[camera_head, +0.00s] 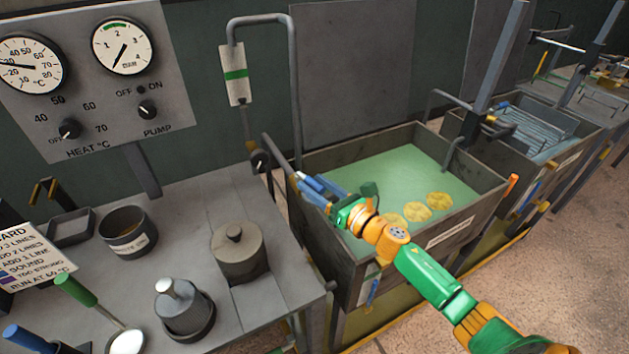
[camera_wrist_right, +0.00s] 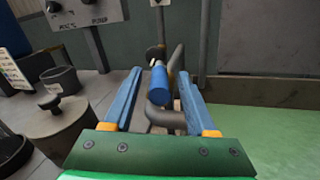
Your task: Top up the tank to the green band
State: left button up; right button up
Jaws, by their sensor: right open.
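The tank (camera_head: 330,157) holds pale green liquid (camera_head: 385,170) with several yellow discs in it. A white plate with a green band (camera_head: 235,74) stands by the bent pipe (camera_head: 294,90) at its back left corner. A dark round fitting (camera_head: 259,160) sits below the plate. My right gripper (camera_head: 312,188) is over the tank's left rim. In the right wrist view, its blue fingers (camera_wrist_right: 160,98) are open, with a blue cylindrical handle (camera_wrist_right: 160,84) between them as seen. I cannot tell whether they touch it. My left gripper is out of view.
A gauge panel (camera_head: 80,110) stands behind. Another tank (camera_head: 545,125) is at right.

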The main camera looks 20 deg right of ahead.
jog(key=shift+w+a, duration=0.15)
jog(key=shift+w, duration=0.15)
grip_shut()
dwell(1.3)
